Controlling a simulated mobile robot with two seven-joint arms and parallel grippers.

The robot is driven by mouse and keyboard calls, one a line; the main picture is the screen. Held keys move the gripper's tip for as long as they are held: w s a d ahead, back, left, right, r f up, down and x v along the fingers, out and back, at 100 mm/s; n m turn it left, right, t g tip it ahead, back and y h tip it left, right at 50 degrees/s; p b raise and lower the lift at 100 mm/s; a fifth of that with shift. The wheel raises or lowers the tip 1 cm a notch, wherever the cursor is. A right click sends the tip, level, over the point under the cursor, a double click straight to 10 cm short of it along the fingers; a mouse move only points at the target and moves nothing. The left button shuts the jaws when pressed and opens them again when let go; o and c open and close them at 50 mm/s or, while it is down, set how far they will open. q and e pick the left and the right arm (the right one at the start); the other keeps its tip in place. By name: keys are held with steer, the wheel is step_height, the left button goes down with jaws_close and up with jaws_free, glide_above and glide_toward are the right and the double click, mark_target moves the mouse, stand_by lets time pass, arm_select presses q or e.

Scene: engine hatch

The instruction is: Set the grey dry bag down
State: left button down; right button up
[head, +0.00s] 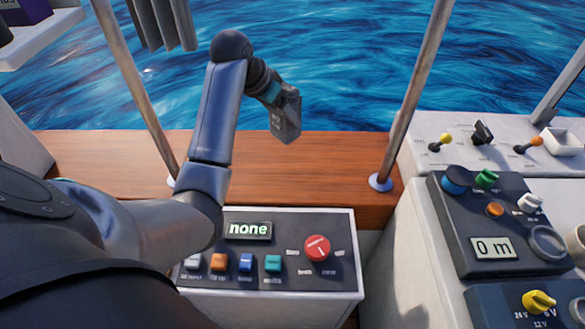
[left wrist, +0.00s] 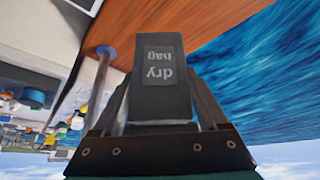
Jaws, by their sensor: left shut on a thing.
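The grey dry bag (head: 288,127) is held up at the end of my left arm in the head view. Its lower end overlaps the far edge of the wooden ledge (head: 320,160), with water behind. In the left wrist view the bag (left wrist: 157,75) shows its "dry bag" label upside down. My left gripper (left wrist: 158,100) is shut on it, with one finger on each side. The gripper (head: 283,105) also shows in the head view, above the ledge. I cannot tell the exact gap between bag and ledge. My right gripper is not in view.
Two metal posts (head: 413,95) (head: 137,85) rise from the ledge on either side of the bag. A control box (head: 340,215) with coloured buttons and a "none" display stands in front. More panels (head: 450,210) with knobs stand at the right. The ledge between the posts looks clear.

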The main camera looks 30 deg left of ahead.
arm_select(q)
step_height(320, 180, down, 19)
steer(key=b, duration=0.5)
steer(key=shift+d, duration=0.1)
steer(key=shift+f, duration=0.15)
jaws_free()
steer(key=p+v, duration=0.4)
steer(key=v, duration=0.8)
